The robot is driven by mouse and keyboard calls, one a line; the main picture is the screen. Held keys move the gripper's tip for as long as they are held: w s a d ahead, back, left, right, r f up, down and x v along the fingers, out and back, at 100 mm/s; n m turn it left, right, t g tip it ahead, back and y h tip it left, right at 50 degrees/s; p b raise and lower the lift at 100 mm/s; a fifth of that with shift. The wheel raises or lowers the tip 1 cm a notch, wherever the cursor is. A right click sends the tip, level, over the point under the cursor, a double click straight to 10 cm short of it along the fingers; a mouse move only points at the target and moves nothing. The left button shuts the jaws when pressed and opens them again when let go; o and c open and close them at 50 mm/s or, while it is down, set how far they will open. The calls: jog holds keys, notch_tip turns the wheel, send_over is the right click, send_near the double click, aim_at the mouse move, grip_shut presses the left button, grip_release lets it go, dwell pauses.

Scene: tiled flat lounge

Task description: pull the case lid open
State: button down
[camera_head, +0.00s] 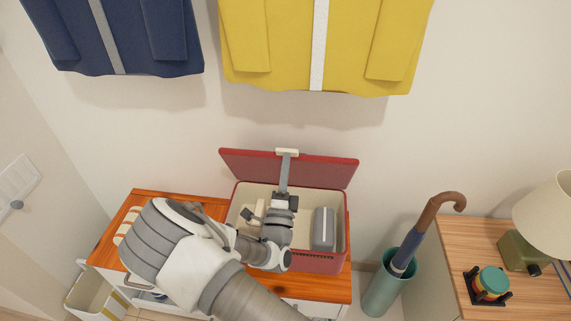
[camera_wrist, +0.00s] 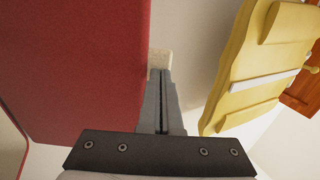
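The red case (camera_head: 322,262) stands on a wooden-topped cabinet, with its red lid (camera_head: 325,171) raised at the back. The lid's cream latch tab (camera_head: 287,152) is at its top edge. My gripper (camera_head: 286,160) reaches up across the inner face of the lid to this tab. In the wrist view, my gripper (camera_wrist: 159,74) has its fingers together, with the cream tab (camera_wrist: 160,61) at their tips and the red lid (camera_wrist: 75,65) to the left. The tab appears to be between the fingertips. My arm hides part of the case's inside and front.
A grey box (camera_head: 324,229) stands inside the case's cream interior. A teal umbrella stand (camera_head: 391,289) with an umbrella is right of the cabinet (camera_head: 107,246). Yellow (camera_head: 270,45) and navy (camera_head: 90,40) jackets hang above. A lamp (camera_head: 550,215) stands at right.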

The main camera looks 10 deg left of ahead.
aim_at(288, 151)
jog(key=shift+w+r+g+p, duration=0.6)
jog(key=shift+w+r+p, duration=0.45)
jog(key=shift+p, duration=1)
jog(key=shift+w+f+p, duration=0.1)
jog(key=shift+w+p, duration=0.45)
jog(key=shift+p, duration=0.05)
jog(key=shift+f, duration=0.1)
